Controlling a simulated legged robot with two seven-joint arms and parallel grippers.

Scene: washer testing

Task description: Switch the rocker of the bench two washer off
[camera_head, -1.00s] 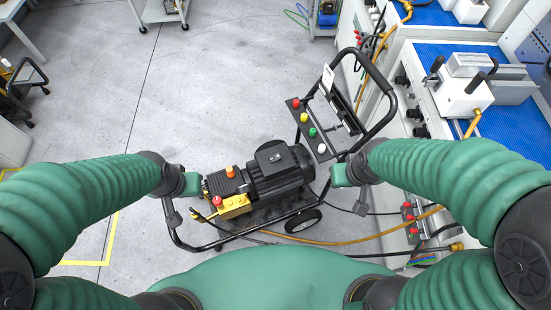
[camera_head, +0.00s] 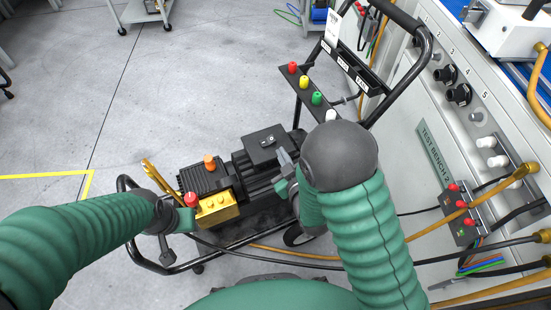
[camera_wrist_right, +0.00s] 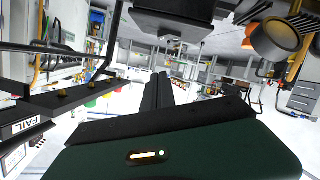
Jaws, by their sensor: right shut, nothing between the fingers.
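The washer (camera_head: 262,165) is a black motor and pump unit on a wheeled cart beside the bench labelled TEST BENCH 2 (camera_head: 434,150). A small dark rocker (camera_head: 270,139) with white marks sits on top of its black switch box (camera_head: 258,149); its position is too small to read. My right gripper (camera_head: 283,163) is shut and empty, close to the right front of the switch box, apart from the rocker as far as I can tell. Its closed fingers (camera_wrist_right: 160,88) show in the right wrist view. My left gripper (camera_head: 178,222) is by the cart's left end; its jaws are unclear.
The cart's black handle (camera_head: 410,75) rises on the right. An orange knob (camera_head: 209,161) and a red knob (camera_head: 190,199) stick up at left. Hoses (camera_head: 330,257) cross in front. Open floor lies left.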

